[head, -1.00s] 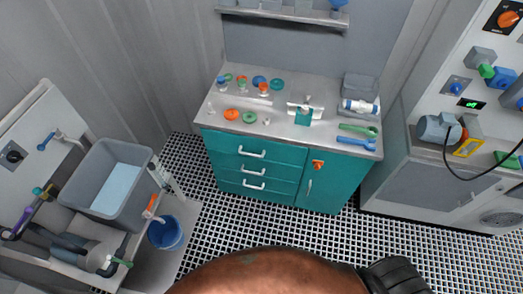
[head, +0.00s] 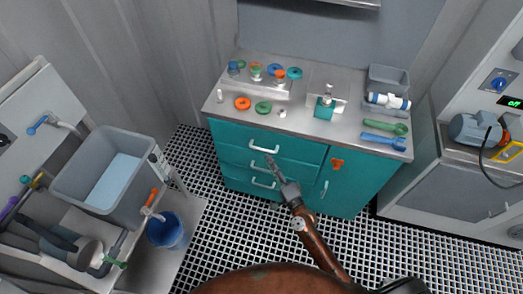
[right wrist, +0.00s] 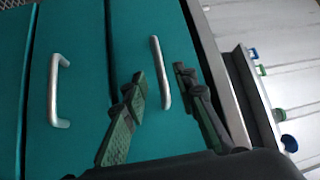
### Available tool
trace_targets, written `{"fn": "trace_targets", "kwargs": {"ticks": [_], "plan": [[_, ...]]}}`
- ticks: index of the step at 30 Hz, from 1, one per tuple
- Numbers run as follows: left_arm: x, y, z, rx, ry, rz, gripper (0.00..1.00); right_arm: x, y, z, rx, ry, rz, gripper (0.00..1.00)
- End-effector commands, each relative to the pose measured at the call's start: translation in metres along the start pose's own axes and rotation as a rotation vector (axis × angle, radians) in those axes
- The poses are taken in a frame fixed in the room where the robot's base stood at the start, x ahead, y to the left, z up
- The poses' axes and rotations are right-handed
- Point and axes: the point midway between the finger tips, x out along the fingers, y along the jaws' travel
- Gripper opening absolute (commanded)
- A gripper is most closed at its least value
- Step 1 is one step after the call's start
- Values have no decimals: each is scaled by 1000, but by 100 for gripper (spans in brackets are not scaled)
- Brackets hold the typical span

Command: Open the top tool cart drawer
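The teal tool cart (head: 345,180) stands in the middle of the head view, with a stack of drawers on its left side. The top drawer's silver bar handle (head: 264,146) is on its front, and this drawer is shut. My right gripper (head: 271,160) is just in front of this handle. In the right wrist view, the gripper (right wrist: 160,76) has its fingers apart, one on each side of the top drawer handle (right wrist: 156,52) in the picture. I cannot tell whether they touch it. The second drawer handle (right wrist: 56,90) is left of them. My left gripper is out of view.
The cart's grey top (head: 318,132) holds coloured rings, small fittings, wrenches and a grey bin (head: 388,78). A grey sink (head: 110,180) and a blue bucket (head: 167,230) are at left. A machine cabinet (head: 440,185) stands at right. Grated floor lies in front of the cart.

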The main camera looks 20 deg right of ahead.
Motion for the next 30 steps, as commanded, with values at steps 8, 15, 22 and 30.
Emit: {"fn": "trace_targets", "kwargs": {"ticks": [8,15,22,30], "plan": [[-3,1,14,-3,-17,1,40,44,0,1,0,0,0,27],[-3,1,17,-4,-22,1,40,66,1,0,-3,-1,3,27],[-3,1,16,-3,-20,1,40,69,2,0,-4,-1,4,27],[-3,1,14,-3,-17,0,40,69,2,0,-4,-1,4,13]]}}
